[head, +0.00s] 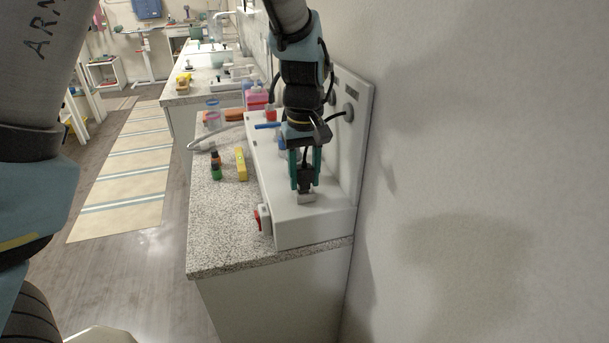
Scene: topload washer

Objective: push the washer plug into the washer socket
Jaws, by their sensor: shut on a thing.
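My gripper (305,186) points down with its green fingers shut on a dark plug (305,176). The plug is upright between the fingers. It is directly above a small light-grey block on the white housing's top, which looks like the washer socket (306,198). The plug's lower end meets or hovers just over this block; I cannot tell whether it is touching or inserted. A dark cable (336,115) curves beside the gripper toward a round grey fitting on the back panel. The plug's prongs and the socket's openings are hidden.
The white housing (300,226) stands on a speckled counter (222,235), with an upright panel (354,135) behind and a wall to the right. A red-and-grey fitting (263,219) protrudes from its left side. A yellow item (241,164) and small bottles (216,168) stand left.

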